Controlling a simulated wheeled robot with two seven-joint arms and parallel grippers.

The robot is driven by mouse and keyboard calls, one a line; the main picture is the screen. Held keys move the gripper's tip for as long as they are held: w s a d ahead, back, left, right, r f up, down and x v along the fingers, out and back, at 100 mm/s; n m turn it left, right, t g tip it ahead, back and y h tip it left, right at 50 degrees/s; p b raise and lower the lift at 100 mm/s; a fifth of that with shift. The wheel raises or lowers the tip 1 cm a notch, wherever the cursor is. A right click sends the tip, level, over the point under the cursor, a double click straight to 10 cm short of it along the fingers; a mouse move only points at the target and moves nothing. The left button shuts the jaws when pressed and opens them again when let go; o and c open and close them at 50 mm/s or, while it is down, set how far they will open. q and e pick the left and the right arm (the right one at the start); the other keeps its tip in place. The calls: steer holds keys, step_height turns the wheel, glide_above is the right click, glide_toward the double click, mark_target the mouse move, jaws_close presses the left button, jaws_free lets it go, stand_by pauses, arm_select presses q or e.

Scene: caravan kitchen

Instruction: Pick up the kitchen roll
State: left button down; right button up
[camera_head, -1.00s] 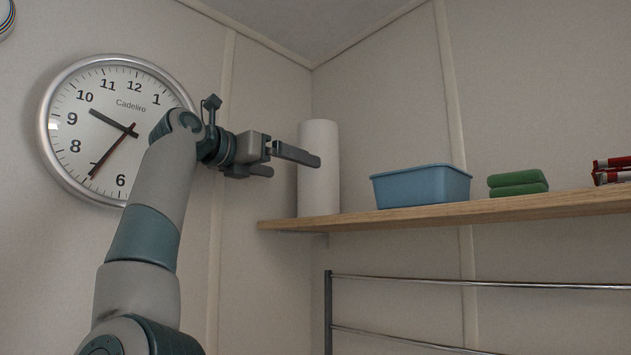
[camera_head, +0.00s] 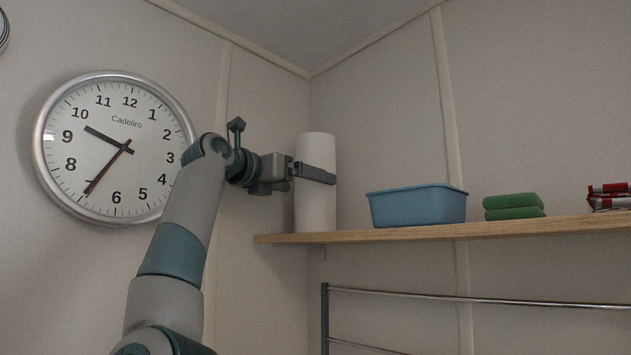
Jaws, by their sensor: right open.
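The kitchen roll (camera_head: 315,213) is a white upright cylinder standing at the left end of the wooden shelf. My right gripper (camera_head: 312,178) is at the upper half of the roll, reaching in from the left. It is open, and one finger lies across the front of the roll. The other finger shows only up to the roll's left edge, so I cannot tell how far it reaches behind. The roll stands on the shelf and is not lifted. My left gripper is not in view.
The wooden shelf (camera_head: 400,235) also holds a blue tub (camera_head: 418,207), green folded cloths (camera_head: 514,207) and red packets (camera_head: 610,197). A gap separates roll and tub. A metal rail (camera_head: 440,297) runs below. A wall clock (camera_head: 115,148) hangs left, behind my arm.

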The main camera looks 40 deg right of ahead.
steer(key=shift+w+d+f, duration=0.1)
steer(key=shift+d, duration=0.15)
steer(key=shift+a, duration=0.1)
steer(key=shift+d+p, duration=0.45)
steer(key=shift+d, duration=0.05)
steer(key=d+p, duration=0.2)
steer(key=d, duration=0.1)
steer(key=shift+w, duration=0.35)
steer(key=shift+w+d+f, duration=0.1)
steer(key=shift+d+f, duration=0.05)
steer(key=shift+d, duration=0.55)
steer(key=shift+a, duration=0.15)
steer(key=shift+c, duration=0.4)
